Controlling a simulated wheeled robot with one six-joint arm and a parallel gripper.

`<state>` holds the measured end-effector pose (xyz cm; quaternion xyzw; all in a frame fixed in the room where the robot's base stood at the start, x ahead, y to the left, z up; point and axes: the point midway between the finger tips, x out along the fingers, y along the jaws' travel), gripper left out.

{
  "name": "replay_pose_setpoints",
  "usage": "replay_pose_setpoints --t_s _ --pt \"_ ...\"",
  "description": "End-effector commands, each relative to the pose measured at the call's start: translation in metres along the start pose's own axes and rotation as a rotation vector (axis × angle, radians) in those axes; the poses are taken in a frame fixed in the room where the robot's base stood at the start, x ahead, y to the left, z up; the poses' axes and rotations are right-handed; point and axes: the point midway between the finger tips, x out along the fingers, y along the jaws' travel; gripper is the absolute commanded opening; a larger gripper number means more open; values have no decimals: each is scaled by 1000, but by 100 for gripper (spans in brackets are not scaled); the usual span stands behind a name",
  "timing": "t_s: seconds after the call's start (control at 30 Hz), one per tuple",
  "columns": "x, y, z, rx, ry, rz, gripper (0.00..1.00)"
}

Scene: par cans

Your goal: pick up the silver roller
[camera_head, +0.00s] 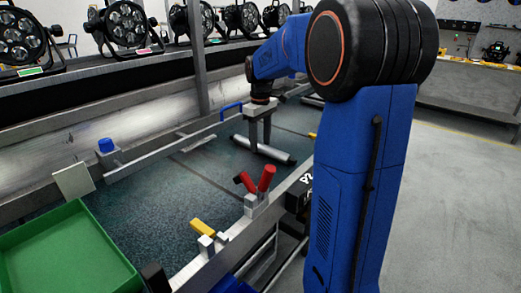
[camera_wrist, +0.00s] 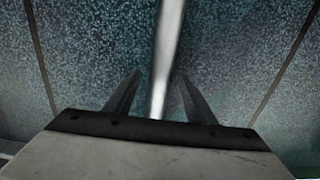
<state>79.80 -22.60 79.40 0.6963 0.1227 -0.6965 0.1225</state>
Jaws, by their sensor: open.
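The silver roller (camera_head: 264,149) lies on the speckled dark green bench surface in the head view, below my gripper (camera_head: 258,138). In the wrist view the silver roller (camera_wrist: 166,60) runs from the top edge down between the two fingers of my gripper (camera_wrist: 157,92). The fingers are apart, one on each side of the roller, with a gap on both sides. The roller's near part in the wrist view is hidden behind the gripper body. Whether the fingertips reach down beside the roller is hard to tell.
A green tray (camera_head: 68,252) stands at the lower left. Red-handled clamps (camera_head: 266,178) and a yellow-topped piece (camera_head: 203,228) sit along the near rail. A blue handle (camera_head: 231,110) is behind my gripper. Several par cans (camera_head: 127,22) line the back shelf. The surface left of the roller is clear.

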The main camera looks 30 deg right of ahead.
Motion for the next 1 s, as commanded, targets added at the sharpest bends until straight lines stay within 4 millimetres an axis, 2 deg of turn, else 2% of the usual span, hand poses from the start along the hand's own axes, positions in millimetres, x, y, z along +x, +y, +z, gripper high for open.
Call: replay_pose_setpoints --t_s 0.1,0.37,0.47,0.6,0.87,1.0 --pt "10 0 0 0 -1 -1 50" --pt "12 0 0 0 0 0 50" --pt "12 0 0 0 0 0 31" --pt "12 0 0 0 0 0 0" --pt "11 0 0 0 1 1 0" --pt "1 0 0 0 3 2 0"
